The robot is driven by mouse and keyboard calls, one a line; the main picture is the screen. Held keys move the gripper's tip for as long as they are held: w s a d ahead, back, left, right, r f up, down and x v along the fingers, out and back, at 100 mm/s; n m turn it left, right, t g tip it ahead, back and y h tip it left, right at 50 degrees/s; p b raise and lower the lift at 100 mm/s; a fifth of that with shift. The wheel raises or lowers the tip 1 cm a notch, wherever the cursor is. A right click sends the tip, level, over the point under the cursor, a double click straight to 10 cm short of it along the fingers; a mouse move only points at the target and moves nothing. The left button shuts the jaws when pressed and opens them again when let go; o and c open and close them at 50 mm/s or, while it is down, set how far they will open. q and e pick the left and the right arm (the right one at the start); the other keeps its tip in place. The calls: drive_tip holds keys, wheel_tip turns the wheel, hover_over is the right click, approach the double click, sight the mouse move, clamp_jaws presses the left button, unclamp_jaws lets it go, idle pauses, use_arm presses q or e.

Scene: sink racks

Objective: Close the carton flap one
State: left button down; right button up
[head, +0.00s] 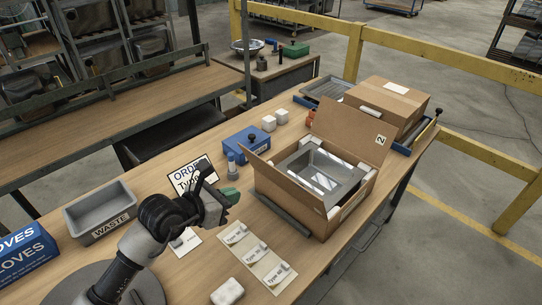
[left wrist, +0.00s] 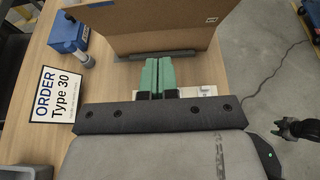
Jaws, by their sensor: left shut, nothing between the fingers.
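The open carton (head: 286,204) stands on the workbench with a shiny steel sink (head: 322,172) inside. A tall flap marked 2 (head: 352,134) stands up along its far side.
A dark bar (head: 283,211) lies along the carton's near side. Type cards (head: 254,256), an order sign (head: 193,175), a blue box (head: 246,143) and a grey waste bin (head: 101,213) are around my left arm. A closed carton (head: 388,103) stands behind.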

use_arm(q)
drive_tip(key=d, duration=0.1)
drive_tip(key=p, duration=0.3)
approach(280, 174)
drive_tip(key=x, duration=0.2)
drive_tip(key=f+x, duration=0.1)
drive_tip(key=x, duration=0.2)
drive_tip(key=shift+a, duration=0.1)
drive_tip(key=shift+w+d+r+p, duration=0.15)
drive_tip(key=shift+w+d+p, duration=0.2)
drive_tip(key=shift+d+p, duration=0.1)
drive_tip(key=shift+w+d, duration=0.1)
drive_tip(key=shift+w, duration=0.05)
use_arm(e)
drive_tip(key=s+r, duration=0.3)
drive_tip(key=s, duration=0.1)
drive_tip(key=shift+d+r, duration=0.2)
drive_tip(key=shift+r, duration=0.2)
